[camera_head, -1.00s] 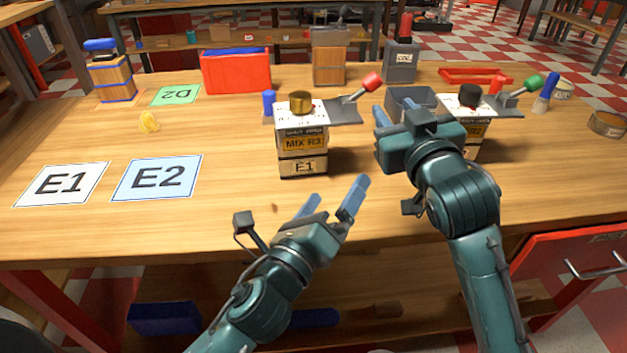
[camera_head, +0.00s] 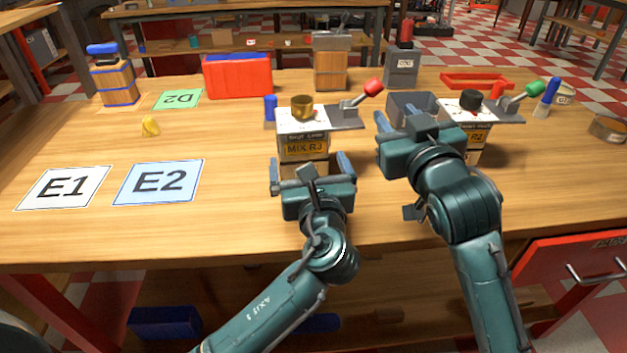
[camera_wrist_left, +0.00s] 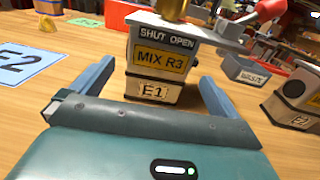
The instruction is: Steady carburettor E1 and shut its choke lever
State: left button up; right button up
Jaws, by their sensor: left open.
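Carburettor E1 (camera_head: 304,150) stands upright on the workbench, with a brass cap and a "MIX R3" label. Its choke lever (camera_head: 361,95) has a red knob and leans right; in the left wrist view the knob (camera_wrist_left: 268,10) is partly cut off. My left gripper (camera_head: 311,166) is open just in front of E1. In the left wrist view E1's body (camera_wrist_left: 158,63) shows between the spread fingers (camera_wrist_left: 155,90), with SHUT printed left of OPEN.
A second carburettor (camera_head: 473,135) with a green-knobbed lever (camera_head: 525,92) stands right of my right gripper. The grey tray (camera_head: 411,97) sits between the carburettors. Mats E1 (camera_head: 62,188) and E2 (camera_head: 158,182) lie at left. The front left bench is clear.

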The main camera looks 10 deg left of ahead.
aim_at(305, 149)
pick_arm(q)
jog(key=x, duration=0.7)
jog(key=shift+w+a, duration=0.1)
jog(key=shift+w, duration=0.2)
jog(key=c, duration=1)
dwell(0.3)
